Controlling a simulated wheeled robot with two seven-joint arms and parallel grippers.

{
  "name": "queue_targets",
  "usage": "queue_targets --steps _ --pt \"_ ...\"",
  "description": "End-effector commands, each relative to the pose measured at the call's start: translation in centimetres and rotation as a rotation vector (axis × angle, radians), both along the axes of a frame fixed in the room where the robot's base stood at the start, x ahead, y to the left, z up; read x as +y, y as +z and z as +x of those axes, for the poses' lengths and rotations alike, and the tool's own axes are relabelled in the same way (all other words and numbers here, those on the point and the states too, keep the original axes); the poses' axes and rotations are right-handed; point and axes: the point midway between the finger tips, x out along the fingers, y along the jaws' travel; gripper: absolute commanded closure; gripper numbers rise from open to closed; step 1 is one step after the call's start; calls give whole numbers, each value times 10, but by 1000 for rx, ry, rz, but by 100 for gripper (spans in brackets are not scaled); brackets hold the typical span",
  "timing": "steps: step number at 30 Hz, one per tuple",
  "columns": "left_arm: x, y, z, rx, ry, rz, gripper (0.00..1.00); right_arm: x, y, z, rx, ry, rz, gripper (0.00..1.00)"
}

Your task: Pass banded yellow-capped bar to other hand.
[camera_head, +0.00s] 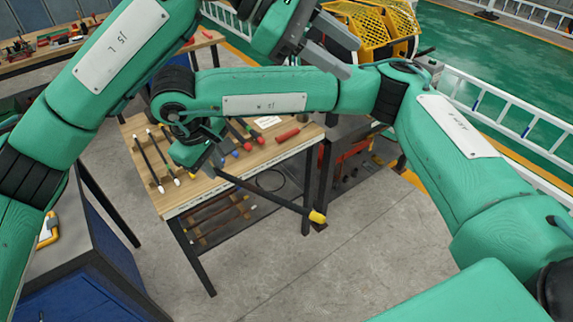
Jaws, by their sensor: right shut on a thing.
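The dark bar with the yellow cap (268,195) slants down to the right, with its yellow end past the front edge of the wooden table. A band on it is too small to make out. My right gripper (209,162) is shut on the bar near its upper left end, above the table's front edge; the arm partly hides the grip. My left gripper (346,57) is at the top, right of centre, with its two grey fingers apart and nothing between them. It is well away from the bar in the picture.
The wooden table (197,196) bears dark bars with white ends (154,166), red and blue ends, and a red cylinder (288,134). A blue cabinet (85,265) stands at lower left. A yellow mesh basket (375,28) is behind. The floor in front is clear.

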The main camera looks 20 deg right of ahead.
Motion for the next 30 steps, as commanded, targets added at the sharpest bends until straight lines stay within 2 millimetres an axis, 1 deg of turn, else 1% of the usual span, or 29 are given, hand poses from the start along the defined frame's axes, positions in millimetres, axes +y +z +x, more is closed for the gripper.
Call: queue_targets --steps 1,2,3,5,6,8,9,11,12,14,15,18,21,24,27,30 --pt "-4 -8 -28 -110 -77 70 60 0 1 0 -1 0 1 100" --pt "-5 -15 -42 -174 -122 116 60 0 1 0 -1 0 1 100" --pt "-4 -27 -60 -258 -181 182 60 0 1 0 -1 0 1 100" --pt "-1 -47 -84 -388 -272 293 60 0 1 0 -1 0 1 100" --pt "3 -63 -98 -475 -333 377 60 0 1 0 -1 0 1 100" --pt "13 -86 -114 -603 -416 514 60 0 1 0 -1 0 1 100" --pt "20 -102 -120 -684 -460 611 60 0 1 0 -1 0 1 100" --pt "33 -123 -122 -800 -499 766 60 0 1 0 -1 0 1 100" --pt "41 -135 -119 -866 -500 870 60 0 1 0 -1 0 1 100" --pt "52 -149 -108 -945 -457 1013 60 0 1 0 -1 0 1 100" --pt "57 -156 -98 -984 -398 1098 60 0 1 0 -1 0 1 100" --pt "67 -169 -67 -1040 -191 1255 60 0 1 0 -1 0 1 100" --pt "73 -176 -43 -1063 -12 1331 60 0 1 0 -1 0 1 100" --pt "76 -179 -28 -1074 114 1369 60 0 1 0 -1 0 1 100" --pt "79 -182 -19 -1081 183 1385 60 0 1 0 -1 0 1 100" --pt "82 -185 -14 -1080 208 1391 60 0 1 0 -1 0 1 100"
